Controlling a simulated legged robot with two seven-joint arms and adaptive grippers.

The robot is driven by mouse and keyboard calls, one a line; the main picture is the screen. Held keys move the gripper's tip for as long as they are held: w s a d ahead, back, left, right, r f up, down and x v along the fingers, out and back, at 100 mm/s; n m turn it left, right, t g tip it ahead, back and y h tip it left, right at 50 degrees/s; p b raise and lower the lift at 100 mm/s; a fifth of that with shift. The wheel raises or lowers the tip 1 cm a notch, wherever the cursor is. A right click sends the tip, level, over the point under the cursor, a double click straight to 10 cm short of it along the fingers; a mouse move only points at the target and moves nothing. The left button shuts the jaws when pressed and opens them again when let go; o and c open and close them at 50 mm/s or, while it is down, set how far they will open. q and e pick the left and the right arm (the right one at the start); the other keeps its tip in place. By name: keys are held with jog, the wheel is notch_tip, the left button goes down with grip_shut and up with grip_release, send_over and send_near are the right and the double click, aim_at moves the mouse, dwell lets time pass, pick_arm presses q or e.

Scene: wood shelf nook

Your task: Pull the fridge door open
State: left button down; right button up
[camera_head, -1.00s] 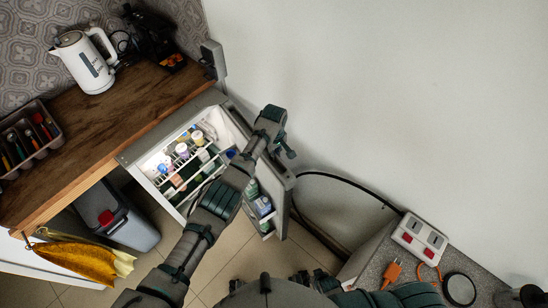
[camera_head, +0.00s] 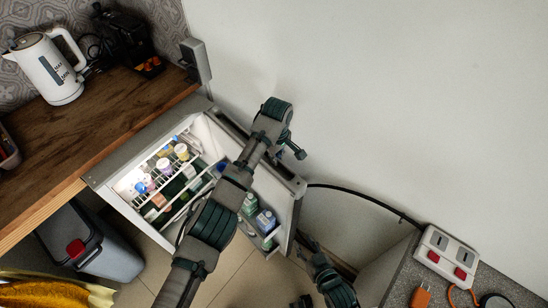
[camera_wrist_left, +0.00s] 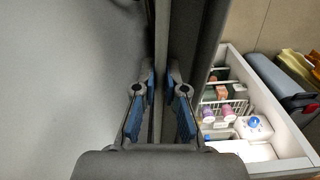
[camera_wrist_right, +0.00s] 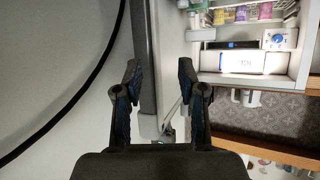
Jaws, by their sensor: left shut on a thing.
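The small fridge (camera_head: 105,177) under the wooden counter stands open in the head view, with its lit shelves showing. Its door (camera_head: 290,205) is swung out to the right, with bottles on its inner racks. My left gripper is mostly hidden behind its own wrist in the head view. In the left wrist view, its blue-padded fingers (camera_wrist_left: 161,85) are shut on the door's edge, one on each side. My right arm shows low in the head view. In the right wrist view, my right gripper (camera_wrist_right: 158,80) has its fingers wide apart, with the grey door edge appearing between them.
The counter (camera_head: 85,135) carries a white kettle (camera_head: 48,72) and a black machine (camera_head: 128,38). A grey bin (camera_head: 85,240) stands left of the fridge. A black cable (camera_head: 365,195) runs along the wall to a grey worktop (camera_head: 400,270) with a socket block (camera_head: 446,252).

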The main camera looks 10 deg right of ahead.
pick_arm(q)
jog(key=shift+s+d+f+b, duration=0.25)
jog(key=shift+f+b, duration=0.1)
jog(key=shift+b, duration=0.05)
jog(key=shift+s+f, duration=0.1)
jog(key=shift+s, duration=0.05)
pick_arm(e)
notch_tip(320, 180, up, 3)
jog(key=shift+r+t, duration=0.2)
jog(key=shift+t, duration=0.3)
pick_arm(q)
jog(key=c, duration=1.2)
grip_release()
jog(key=shift+s+d+f, duration=0.1)
jog(key=shift+d, duration=0.05)
jog(key=shift+c, duration=0.2)
jog(key=shift+d, duration=0.15)
pick_arm(e)
jog(key=shift+d+f, duration=0.1)
jog(key=shift+d, duration=0.15)
pick_arm(q)
jog(key=shift+w+a+r, duration=0.2)
jog(key=shift+w+a, duration=0.05)
pick_arm(e)
jog(key=shift+a, duration=0.15)
